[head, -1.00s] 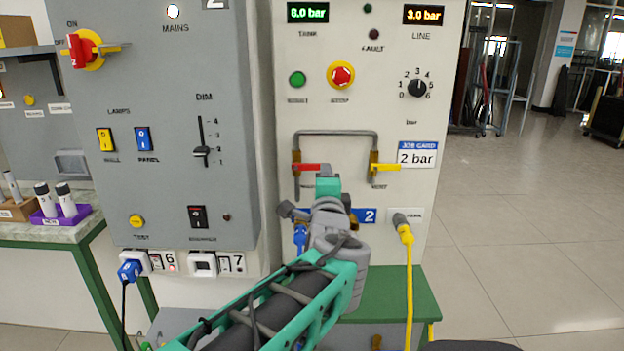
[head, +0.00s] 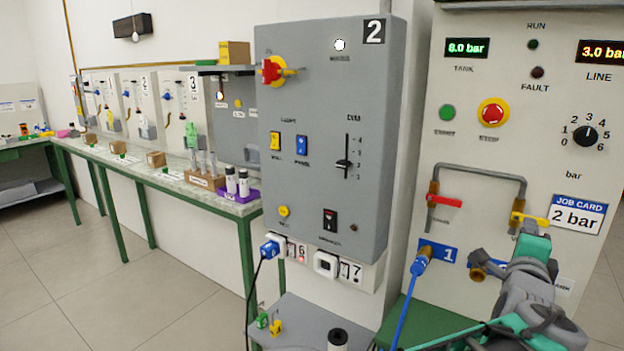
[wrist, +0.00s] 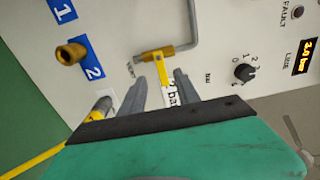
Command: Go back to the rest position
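My gripper (wrist: 160,78) shows in the wrist view with its two grey fingers apart and nothing held between them. The yellow valve lever (wrist: 160,66) lies beyond the gap between the fingers; I cannot tell whether it touches either one. In the head view the green hand of my gripper (head: 535,246) is at the lower right, in front of the white air panel (head: 460,140), below the yellow lever (head: 527,219). The fingers are hidden there. The job card (head: 577,215) reads 2 bar and the line display (head: 602,52) reads 3.0 bar.
A blue hose (head: 405,300) is on port 1; brass port 2 (wrist: 70,53) is bare. A yellow hose (wrist: 40,160) hangs near my gripper. The grey switch cabinet (head: 330,130) stands left of the panel. A long bench (head: 160,180) runs along the wall, with clear floor before it.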

